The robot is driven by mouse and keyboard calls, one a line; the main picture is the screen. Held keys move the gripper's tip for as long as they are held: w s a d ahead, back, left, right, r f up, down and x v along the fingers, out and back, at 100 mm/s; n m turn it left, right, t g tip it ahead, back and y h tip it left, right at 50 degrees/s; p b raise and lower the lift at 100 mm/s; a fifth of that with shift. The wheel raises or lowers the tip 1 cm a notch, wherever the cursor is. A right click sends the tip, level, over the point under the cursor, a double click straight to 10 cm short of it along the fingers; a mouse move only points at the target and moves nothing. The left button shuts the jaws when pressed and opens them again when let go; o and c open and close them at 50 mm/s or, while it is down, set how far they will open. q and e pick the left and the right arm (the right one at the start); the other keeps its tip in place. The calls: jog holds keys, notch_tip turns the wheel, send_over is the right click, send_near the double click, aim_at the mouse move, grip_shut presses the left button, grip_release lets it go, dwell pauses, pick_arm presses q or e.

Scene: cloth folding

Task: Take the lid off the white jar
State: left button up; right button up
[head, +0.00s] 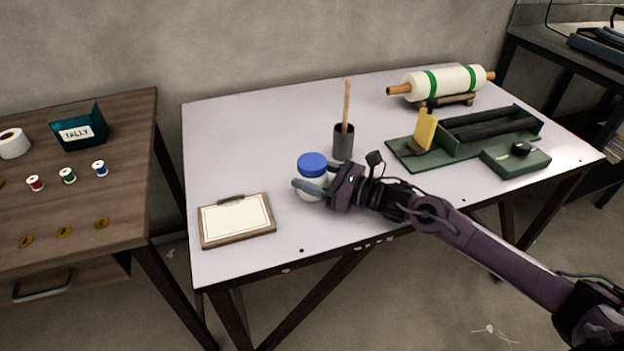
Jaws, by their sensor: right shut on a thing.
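The white jar (306,192) stands upright on the light table (240,130), left of its middle. Its blue lid (312,164) sits on top of it. My right gripper (314,188) reaches in from the right at the jar's height and is shut on the jar's body, below the lid. The gripper hides part of the jar's front and right side. My left gripper is not in the head view.
A clipboard (236,220) lies left of the jar. A dark cup (343,143) with a wooden stick stands close behind it. A green fixture (470,147) and a white roll (445,82) are to the right. The table's back left is clear.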

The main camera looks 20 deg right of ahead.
jog(key=shift+r, duration=0.2)
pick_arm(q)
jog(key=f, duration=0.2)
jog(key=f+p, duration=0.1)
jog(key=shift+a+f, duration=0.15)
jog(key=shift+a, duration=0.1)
pick_arm(e)
notch_tip(320, 180, up, 20)
